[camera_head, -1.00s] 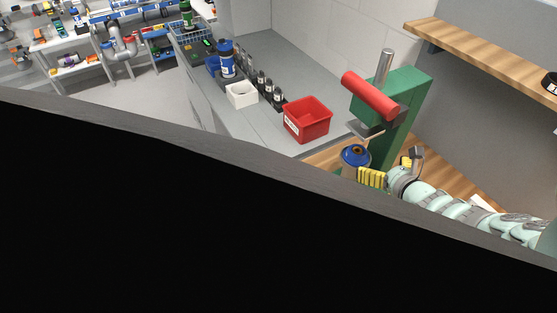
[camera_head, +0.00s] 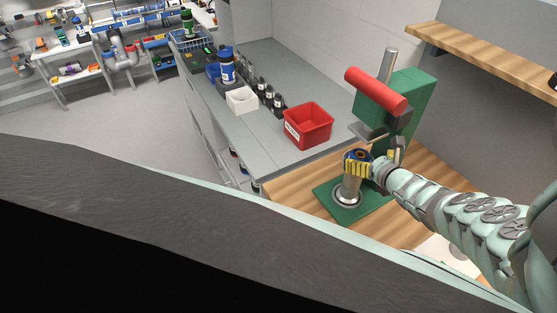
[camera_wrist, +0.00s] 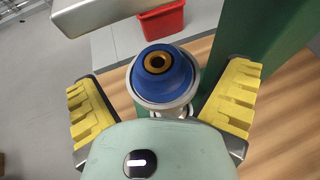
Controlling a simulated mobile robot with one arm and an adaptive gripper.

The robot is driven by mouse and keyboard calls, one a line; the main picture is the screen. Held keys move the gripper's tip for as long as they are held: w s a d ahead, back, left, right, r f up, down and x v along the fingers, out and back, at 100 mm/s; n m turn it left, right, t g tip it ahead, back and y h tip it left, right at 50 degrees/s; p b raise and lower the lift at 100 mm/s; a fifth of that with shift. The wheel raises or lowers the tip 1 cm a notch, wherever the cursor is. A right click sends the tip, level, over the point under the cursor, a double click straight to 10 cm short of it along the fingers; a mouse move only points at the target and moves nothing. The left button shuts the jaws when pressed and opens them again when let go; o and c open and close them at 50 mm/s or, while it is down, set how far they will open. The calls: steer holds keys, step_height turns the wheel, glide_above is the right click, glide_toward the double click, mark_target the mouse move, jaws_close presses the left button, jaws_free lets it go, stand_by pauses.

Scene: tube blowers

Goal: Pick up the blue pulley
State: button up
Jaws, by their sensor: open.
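The blue pulley (camera_wrist: 170,78), with a brass-coloured centre (camera_wrist: 158,62), sits on top of a silver cylinder (camera_wrist: 165,110) in the wrist view. In the head view the pulley (camera_head: 358,154) is at the top of the upright silver post of the green press, partly hidden by my gripper (camera_head: 358,168). My gripper (camera_wrist: 161,100) is open, with one yellow-padded finger on each side of the pulley and cylinder. Gaps show between both fingers and the pulley in the wrist view.
The green press (camera_head: 395,105) with its red cylinder (camera_head: 375,91) stands close behind the pulley. A metal plate (camera_wrist: 105,10) crosses the top of the wrist view, near the pulley. A red bin (camera_head: 308,125) and a white bin (camera_head: 241,99) stand on the grey bench (camera_head: 275,60).

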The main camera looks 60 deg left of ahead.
mark_target(361, 155)
steer(key=shift+w+a+f+b, duration=0.25)
steer(key=shift+a+f+b, duration=0.6)
steer(key=shift+a, duration=0.2)
steer(key=shift+w+a+b, duration=0.15)
steer(key=shift+a+b, duration=0.15)
steer(key=shift+a, duration=0.3)
steer(key=c, duration=1.4)
steer(key=shift+w+d+r, duration=0.1)
steer(key=shift+r, duration=0.05)
